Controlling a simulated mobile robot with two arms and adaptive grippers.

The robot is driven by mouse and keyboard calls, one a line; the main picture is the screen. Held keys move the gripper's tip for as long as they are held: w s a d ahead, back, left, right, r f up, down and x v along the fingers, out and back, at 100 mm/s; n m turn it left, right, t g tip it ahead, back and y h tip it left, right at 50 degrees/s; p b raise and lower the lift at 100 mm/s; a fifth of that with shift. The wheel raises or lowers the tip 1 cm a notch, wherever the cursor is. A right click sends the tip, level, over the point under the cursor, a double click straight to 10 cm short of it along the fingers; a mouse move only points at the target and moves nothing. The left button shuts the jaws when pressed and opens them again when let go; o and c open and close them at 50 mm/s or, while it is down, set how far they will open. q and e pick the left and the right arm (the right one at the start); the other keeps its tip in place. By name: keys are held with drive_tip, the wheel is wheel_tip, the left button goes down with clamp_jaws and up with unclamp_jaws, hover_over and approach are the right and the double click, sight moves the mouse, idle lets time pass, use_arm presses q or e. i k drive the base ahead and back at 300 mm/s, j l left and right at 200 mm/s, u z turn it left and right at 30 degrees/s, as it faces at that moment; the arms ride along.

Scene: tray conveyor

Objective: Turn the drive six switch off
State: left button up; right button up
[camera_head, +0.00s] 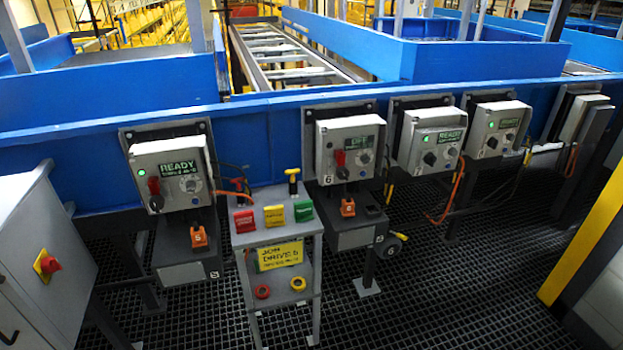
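The grey control box marked 6 (350,135) is mounted on the blue conveyor side near the middle of the head view. It carries a green label (359,142) whose words I cannot read surely. A red switch handle (340,157) stands on its face above a black rotary knob (342,173). A light grey dial (365,157) sits to their right. I see no lit green lamp on this box. Neither of my grippers shows in this view.
A similar READY box (172,175) with a lit green lamp is to the left. Two more lit boxes (433,138) (497,127) are to the right. A grey cabinet (35,250) is at the left.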

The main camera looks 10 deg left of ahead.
sight(341, 173)
drive_tip(key=i+l+u, duration=0.15)
drive_tip(key=u, duration=0.25)
drive_tip(key=i+l+u, duration=0.15)
drive_tip(key=u, duration=0.25)
drive_tip(key=i+l+u, duration=0.1)
drive_tip(key=l+u, duration=0.15)
drive_tip(key=u, duration=0.15)
drive_tip(key=l+u, duration=0.25)
drive_tip(key=u, duration=0.2)
drive_tip(key=i+l+u, duration=0.1)
drive_tip(key=l+u, duration=0.3)
drive_tip(key=j, duration=0.1)
